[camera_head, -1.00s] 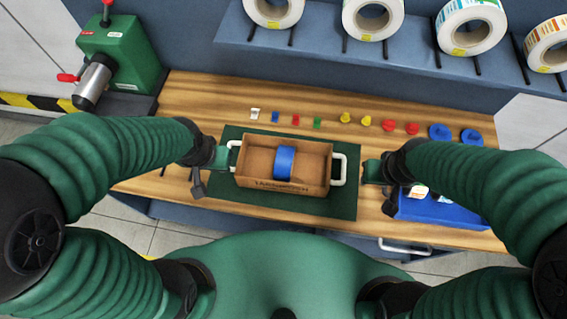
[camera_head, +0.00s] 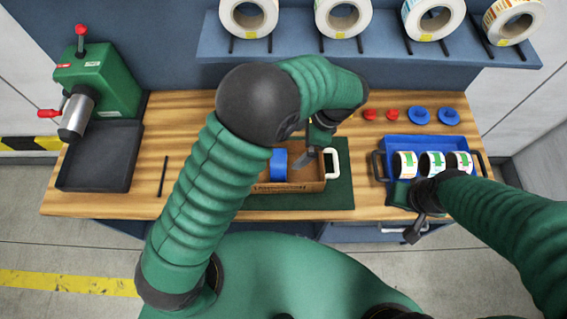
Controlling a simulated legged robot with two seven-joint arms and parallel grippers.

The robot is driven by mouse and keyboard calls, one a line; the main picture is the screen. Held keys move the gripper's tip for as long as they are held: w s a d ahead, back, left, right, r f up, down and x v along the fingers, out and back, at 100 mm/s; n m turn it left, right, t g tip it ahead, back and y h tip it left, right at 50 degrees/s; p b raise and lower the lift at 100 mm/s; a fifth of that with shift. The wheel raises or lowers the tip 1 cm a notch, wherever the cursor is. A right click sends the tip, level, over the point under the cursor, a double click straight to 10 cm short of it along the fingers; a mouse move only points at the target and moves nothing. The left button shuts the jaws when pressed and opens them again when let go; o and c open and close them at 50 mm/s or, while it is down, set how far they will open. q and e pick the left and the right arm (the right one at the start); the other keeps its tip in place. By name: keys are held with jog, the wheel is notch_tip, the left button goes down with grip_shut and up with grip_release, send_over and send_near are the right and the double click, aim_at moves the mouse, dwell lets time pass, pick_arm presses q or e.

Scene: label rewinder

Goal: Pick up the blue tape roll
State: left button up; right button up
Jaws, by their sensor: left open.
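The blue tape roll (camera_head: 279,165) stands on edge inside the cardboard box (camera_head: 290,187), partly hidden behind my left arm. My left gripper (camera_head: 305,157) is open over the right half of the box, just right of the roll. It points down and holds nothing; I cannot tell whether a finger touches the roll. My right gripper (camera_head: 413,222) is at the front left corner of a blue tray (camera_head: 430,142), and its jaws are too unclear to judge.
The blue tray holds several label rolls (camera_head: 432,164). Red and blue knobs (camera_head: 420,115) line the table's back. A green machine (camera_head: 98,80) and dark tray (camera_head: 100,155) stand at left.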

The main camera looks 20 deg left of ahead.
aim_at(282, 157)
pick_arm(q)
jog(key=x, duration=0.3)
jog(key=a+p+x, duration=0.1)
jog(key=x, duration=0.2)
jog(key=p+x, duration=0.1)
jog(key=x, duration=0.3)
jog(key=shift+s+a+r, duration=0.25)
jog(key=shift+a, duration=0.05)
jog(key=shift+w+d+f, duration=0.1)
jog(key=shift+d+f, duration=0.05)
jog(key=shift+d, duration=0.35)
jog(key=shift+c, duration=1.4)
jog(key=shift+a, duration=0.3)
jog(key=c, duration=1)
pick_arm(e)
jog(key=r, duration=0.1)
jog(key=a+r, duration=0.1)
jog(key=shift+s+a+r, duration=0.1)
jog(key=shift+r, duration=0.2)
